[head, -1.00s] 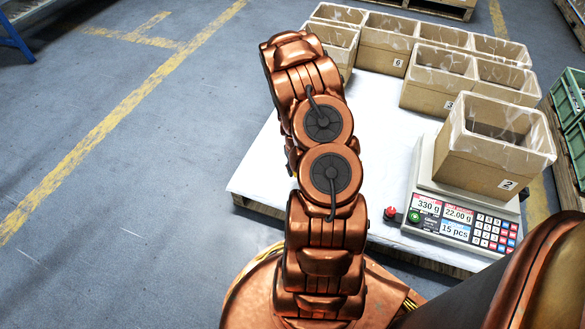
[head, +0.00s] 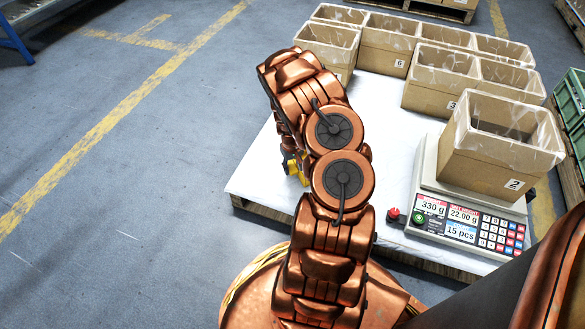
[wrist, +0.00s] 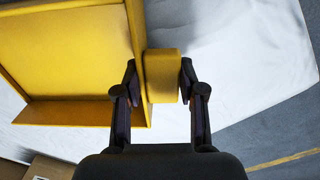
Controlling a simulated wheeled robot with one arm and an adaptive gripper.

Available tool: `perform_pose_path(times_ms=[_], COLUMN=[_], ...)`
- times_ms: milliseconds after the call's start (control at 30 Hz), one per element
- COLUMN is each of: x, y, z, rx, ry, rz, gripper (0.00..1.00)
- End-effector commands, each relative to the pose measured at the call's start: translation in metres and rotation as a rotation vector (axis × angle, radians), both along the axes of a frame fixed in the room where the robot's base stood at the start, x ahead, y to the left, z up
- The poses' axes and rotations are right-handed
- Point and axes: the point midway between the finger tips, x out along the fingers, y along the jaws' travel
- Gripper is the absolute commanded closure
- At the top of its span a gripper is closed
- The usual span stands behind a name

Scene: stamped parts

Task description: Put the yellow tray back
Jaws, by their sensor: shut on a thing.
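The yellow tray (wrist: 75,55) fills the upper left of the wrist view, with its floor and raised walls showing. My gripper (wrist: 160,80) is shut on the block-like yellow handle at the tray's right side, one finger on each side of it. White table surface shows beyond and below the tray; I cannot tell whether the tray touches it. In the head view my arm hides most of the tray. Only a small yellow bit (head: 294,168) and part of my gripper show left of the arm, near the white surface's left edge.
A scale (head: 462,215) bearing a cardboard box (head: 495,155) numbered 2 stands at the right, reading 330 g and 15 pcs. Several open cardboard boxes (head: 384,55) line the back. The visible left front part of the white table (head: 258,180) is clear.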

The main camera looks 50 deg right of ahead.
Motion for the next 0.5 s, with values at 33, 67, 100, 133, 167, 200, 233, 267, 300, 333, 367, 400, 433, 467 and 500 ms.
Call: perform_pose_path(times_ms=[33,67,100,133,167,200,233,267,300,333,367,400,433,467,500], x=[0.0001,0.0001,0.0,0.0,0.0001,0.0,0.0,-0.0001,-0.0001,-0.0001,-0.0001,-0.0001,-0.0002,-0.0002,-0.0002], y=[0.0,0.0,0.0001,0.0002,0.0003,0.0005,0.0006,0.0004,0.0003,0.0003,0.0003,0.0003,0.0004,0.0004,0.0004], z=[0.0008,0.0009,0.0006,0.0001,-0.0007,-0.0019,-0.0027,-0.0021,-0.002,-0.0019,-0.0019,-0.0019,-0.0019,-0.002,-0.002], rx=[0.0,0.0,0.0,0.0,0.0,0.001,0.001,0.0,0.0,0.0,0.0,0.0,0.0,0.0,0.0], ry=[0.0,0.0,0.0,0.0,0.0,0.0,0.0,0.001,0.001,0.0,0.0,0.0,0.001,0.001,0.001], rz=[0.0,0.0,0.0,0.0,0.0,0.0,0.0,0.0,0.0,0.0,0.0,0.0,0.0,0.0,0.0], gripper=[1.0,1.0,1.0,1.0,1.0,1.0,1.0,0.57,0.53,0.5,0.47,0.43,0.4,0.37,0.35])
